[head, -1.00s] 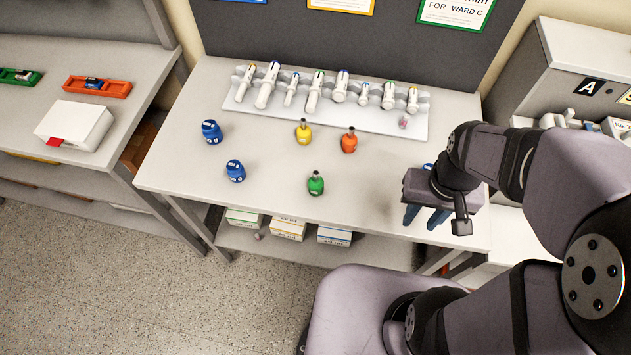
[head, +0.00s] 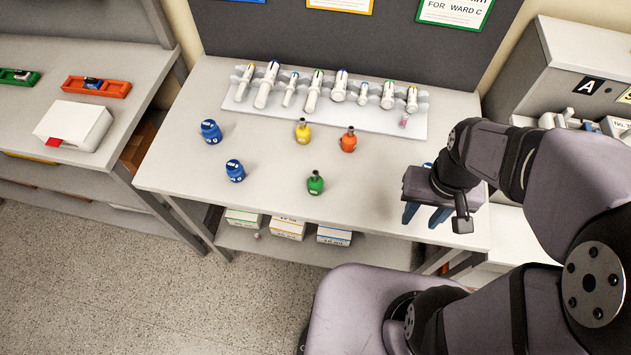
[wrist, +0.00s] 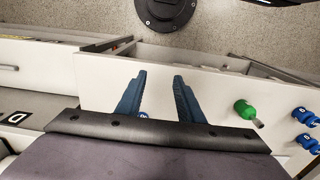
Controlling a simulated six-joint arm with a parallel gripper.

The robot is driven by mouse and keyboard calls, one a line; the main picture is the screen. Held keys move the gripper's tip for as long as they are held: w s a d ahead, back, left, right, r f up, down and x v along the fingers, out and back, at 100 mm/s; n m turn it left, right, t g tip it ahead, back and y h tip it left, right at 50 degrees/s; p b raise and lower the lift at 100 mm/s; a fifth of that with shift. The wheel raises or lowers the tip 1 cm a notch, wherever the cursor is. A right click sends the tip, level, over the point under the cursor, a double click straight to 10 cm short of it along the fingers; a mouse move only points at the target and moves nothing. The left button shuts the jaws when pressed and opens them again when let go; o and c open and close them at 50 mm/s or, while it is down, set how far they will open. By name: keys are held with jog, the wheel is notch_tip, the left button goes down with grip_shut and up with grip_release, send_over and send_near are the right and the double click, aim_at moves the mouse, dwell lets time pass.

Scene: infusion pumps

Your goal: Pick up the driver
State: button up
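No item is clearly recognisable as the driver. My gripper (head: 420,222) hangs over the front right of the central table, its two blue fingers apart with nothing between them; they also show in the wrist view (wrist: 159,80). A blue item (head: 427,165) is mostly hidden behind my gripper. Two blue labelled items (head: 211,131) (head: 235,171) stand at the left.
A white rack (head: 325,113) holding several capped syringe-like tubes lies along the back. A small pink item (head: 404,121) is at its right end. The left bench carries an orange tray (head: 72,86), a green tray (head: 8,75) and a white box (head: 75,128). The table's middle has free room.

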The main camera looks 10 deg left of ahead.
notch_tip(320, 180, up, 4)
jog(key=n+t+h+b, duration=0.3)
jog(key=n+t+h, duration=0.95)
jog(key=n, duration=1.45)
send_over(314, 173)
jog(key=v, duration=0.4)
jog(key=shift+m+g+h, duration=0.25)
jog(key=shift+m+h, duration=0.05)
jog(key=shift+h, duration=0.15)
jog(key=f, duration=0.7)
jog(key=shift+w+d+f, duration=0.25)
jog(key=shift+w, duration=0.05)
jog(key=shift+f, duration=0.45)
jog(key=shift+w+d+r+p, duration=0.15)
jog(key=shift+w+d+p, duration=0.25)
jog(key=shift+w+d, duration=0.35)
jog(key=shift+d, duration=0.1)
jog(key=shift+w+d+r+p, duration=0.1)
jog(key=shift+w+d+p, duration=0.25)
jog(key=shift+p, duration=0.3)
jog(key=p+x, duration=0.2)
jog(key=x, duration=0.1)
jog(key=shift+r, duration=0.1)
jog(key=shift+w+d+f, duration=0.2)
jog(key=shift+w+d, duration=0.2)
jog(key=shift+d, duration=0.05)
